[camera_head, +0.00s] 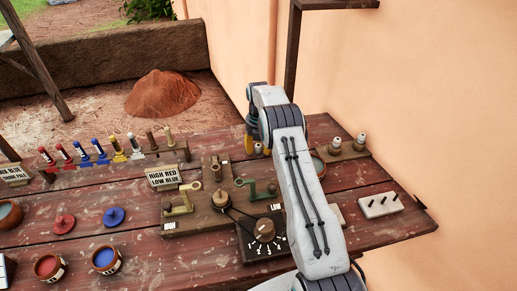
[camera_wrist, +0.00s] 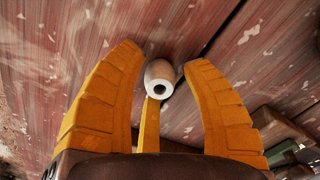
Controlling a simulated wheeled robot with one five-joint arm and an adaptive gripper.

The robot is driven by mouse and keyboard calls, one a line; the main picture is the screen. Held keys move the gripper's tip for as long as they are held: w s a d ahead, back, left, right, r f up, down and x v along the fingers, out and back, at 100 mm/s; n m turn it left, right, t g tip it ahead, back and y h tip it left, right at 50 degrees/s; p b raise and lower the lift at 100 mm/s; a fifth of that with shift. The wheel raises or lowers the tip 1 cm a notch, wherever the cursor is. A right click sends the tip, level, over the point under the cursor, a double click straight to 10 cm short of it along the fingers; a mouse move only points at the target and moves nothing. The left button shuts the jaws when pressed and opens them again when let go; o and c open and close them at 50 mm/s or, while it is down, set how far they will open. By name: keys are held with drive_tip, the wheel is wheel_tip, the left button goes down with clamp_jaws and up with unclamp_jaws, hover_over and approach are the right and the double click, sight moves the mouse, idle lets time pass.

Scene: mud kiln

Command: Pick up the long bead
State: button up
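A pale tan bead (camera_wrist: 158,72) with a dark round hole in its end lies between the fingertips in the wrist view. My gripper (camera_wrist: 164,56) has its orange fingers spread to either side of it, with a gap on each side. In the head view my gripper (camera_head: 249,136) is low over the back of the table, partly hidden by my arm. A small pale piece (camera_head: 258,148) shows beside it. I cannot tell the bead's full length.
The wooden table (camera_head: 120,190) carries a rack of coloured tubes (camera_head: 100,155), a dial box (camera_head: 266,232), a brass crank (camera_head: 180,203) and a green crank (camera_head: 255,191). Two pale pieces stand on a wooden block (camera_head: 347,150). A white pegged block (camera_head: 380,205) lies right. A wall (camera_head: 420,100) rises behind.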

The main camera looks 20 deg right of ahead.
drive_tip(key=c, duration=0.6)
drive_tip(key=shift+c, duration=0.2)
drive_tip(key=shift+r, duration=0.1)
drive_tip(key=shift+r+b, duration=0.55)
drive_tip(key=shift+r, duration=1.45)
drive_tip(key=s+d+r+b, duration=0.3)
drive_tip(key=s+r, duration=0.3)
drive_tip(key=s, duration=0.5)
drive_tip(key=shift+r, duration=0.4)
drive_tip(key=shift+s+d, duration=0.15)
